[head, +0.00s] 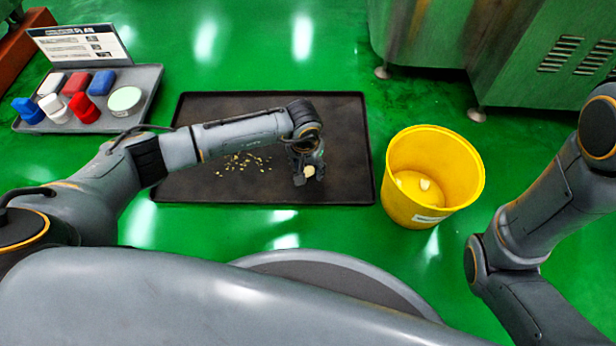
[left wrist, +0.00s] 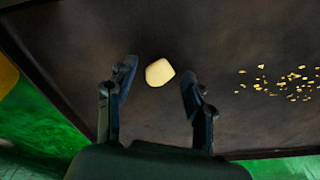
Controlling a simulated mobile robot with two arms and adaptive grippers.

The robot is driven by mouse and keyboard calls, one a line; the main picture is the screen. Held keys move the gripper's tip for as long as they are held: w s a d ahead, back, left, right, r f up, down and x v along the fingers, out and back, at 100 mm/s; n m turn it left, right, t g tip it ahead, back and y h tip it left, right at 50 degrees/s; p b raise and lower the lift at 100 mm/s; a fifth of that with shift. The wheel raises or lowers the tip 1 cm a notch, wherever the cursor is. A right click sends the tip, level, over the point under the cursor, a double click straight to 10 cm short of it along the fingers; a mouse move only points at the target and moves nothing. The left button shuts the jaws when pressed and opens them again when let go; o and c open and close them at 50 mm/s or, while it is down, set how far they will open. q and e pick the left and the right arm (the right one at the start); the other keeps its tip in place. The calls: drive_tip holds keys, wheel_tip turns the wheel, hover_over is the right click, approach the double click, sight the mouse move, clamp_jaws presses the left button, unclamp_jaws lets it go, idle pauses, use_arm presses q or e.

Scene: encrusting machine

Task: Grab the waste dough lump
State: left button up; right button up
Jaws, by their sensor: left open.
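The waste dough lump (left wrist: 159,72) is a small pale cream piece on the dark mat (left wrist: 65,45). In the head view the lump (head: 309,171) shows right at my left gripper (head: 305,176), partly covered by it. In the left wrist view my left gripper (left wrist: 155,88) is open, with one finger on each side of the lump's near end. The lump lies at or just beyond the fingertips, and neither finger appears to touch it. My right arm is at the right of the head view, and its gripper is out of frame.
Dough crumbs (head: 243,162) are scattered on the mat left of the gripper. A yellow bin (head: 398,200) with a pale piece inside stands right of the mat. A grey tray (head: 150,84) with coloured blocks is at upper left. Green machine housing (head: 500,60) stands at upper right.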

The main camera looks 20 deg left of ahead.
use_arm(q)
drive_tip(key=shift+f, duration=0.1)
drive_tip(key=shift+c, duration=0.2)
drive_tip(key=c, duration=0.8)
drive_tip(key=shift+c, duration=0.2)
